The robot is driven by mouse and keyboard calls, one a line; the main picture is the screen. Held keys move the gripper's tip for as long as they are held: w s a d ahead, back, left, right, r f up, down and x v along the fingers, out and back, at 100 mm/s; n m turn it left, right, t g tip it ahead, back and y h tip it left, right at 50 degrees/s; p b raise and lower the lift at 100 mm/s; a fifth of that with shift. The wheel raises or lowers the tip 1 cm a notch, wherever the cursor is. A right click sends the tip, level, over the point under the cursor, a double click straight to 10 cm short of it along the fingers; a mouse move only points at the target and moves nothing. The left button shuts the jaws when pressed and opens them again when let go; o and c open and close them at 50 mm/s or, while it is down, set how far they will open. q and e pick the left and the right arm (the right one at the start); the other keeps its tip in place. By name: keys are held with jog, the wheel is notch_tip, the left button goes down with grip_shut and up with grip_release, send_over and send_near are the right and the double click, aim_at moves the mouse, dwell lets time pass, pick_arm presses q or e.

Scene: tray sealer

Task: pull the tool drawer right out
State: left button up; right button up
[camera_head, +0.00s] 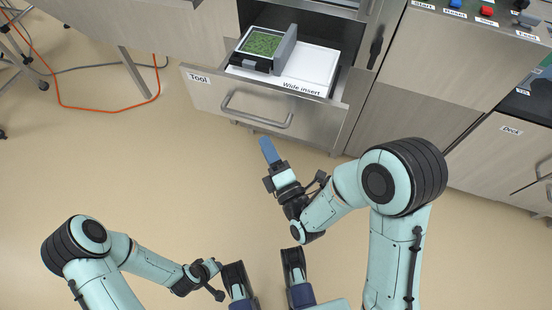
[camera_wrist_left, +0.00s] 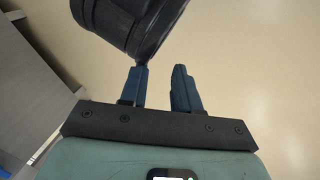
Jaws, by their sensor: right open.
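The tool drawer (camera_head: 208,93), with a "Tool" label on its grey front, stands pulled out from the cabinet. Its bar handle (camera_head: 256,117) is clear in the head view. Inside lie a white insert (camera_head: 316,66) marked "Wide insert" and a framed tray (camera_head: 262,43) with green contents. My right gripper (camera_head: 268,150) is open and empty, just in front of the handle and apart from it. My left gripper shows in the left wrist view (camera_wrist_left: 160,88), its two blue fingers apart with nothing between them. Its fingers cannot be made out in the head view.
A control panel (camera_head: 478,12) with buttons is at the top right. A "Deck" drawer (camera_head: 508,150) is shut at the far right. An orange cable (camera_head: 108,110) lies on the floor at left. The floor in front of the drawer is clear apart from my arms.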

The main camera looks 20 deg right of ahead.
pick_arm(q)
jog(key=s+d+r+g+h+p, duration=0.1)
jog(key=s+d+r+g+p, duration=0.1)
jog(key=s+d+r+p, duration=0.2)
jog(key=s+r+p, duration=0.1)
jog(key=s+r, duration=0.2)
jog(key=r, duration=0.1)
jog(key=shift+s+r+m+p, duration=0.15)
jog(key=shift+s+m+p, duration=0.1)
jog(key=shift+m+p, duration=0.1)
pick_arm(e)
jog(key=v, duration=0.4)
jog(key=shift+r, duration=0.15)
